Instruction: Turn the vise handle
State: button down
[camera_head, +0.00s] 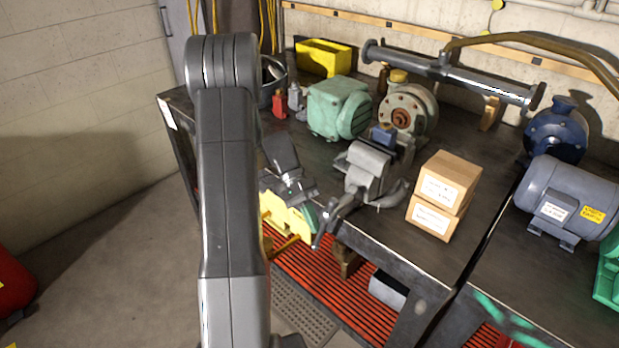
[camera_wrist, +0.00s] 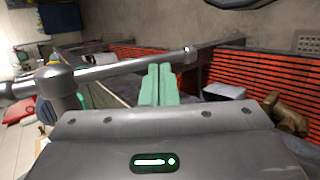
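The grey vise (camera_head: 370,172) stands at the table's front edge, with a blue block (camera_head: 383,134) at its jaws. Its metal handle bar (camera_head: 325,226) hangs at a slant over the edge. In the wrist view the handle bar (camera_wrist: 125,71) runs across from the round screw head (camera_wrist: 57,82) to a knobbed end. My gripper (camera_head: 311,217) is beside the bar, partly behind my arm. In the wrist view my gripper's green fingers (camera_wrist: 159,84) lie side by side, closed together, with tips at the bar's lower edge. I cannot tell whether they touch it. Nothing shows between them.
Two stacked cardboard boxes (camera_head: 443,194) sit right of the vise. A green motor (camera_head: 338,107) and a round grey motor (camera_head: 407,112) stand behind it. Blue motors stand at the right. Red slatted matting (camera_head: 335,295) lies below the table edge.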

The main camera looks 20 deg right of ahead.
jog(key=shift+s+d+f, duration=0.15)
jog(key=shift+s+f, duration=0.1)
jog(key=shift+s, duration=0.05)
dwell(0.5)
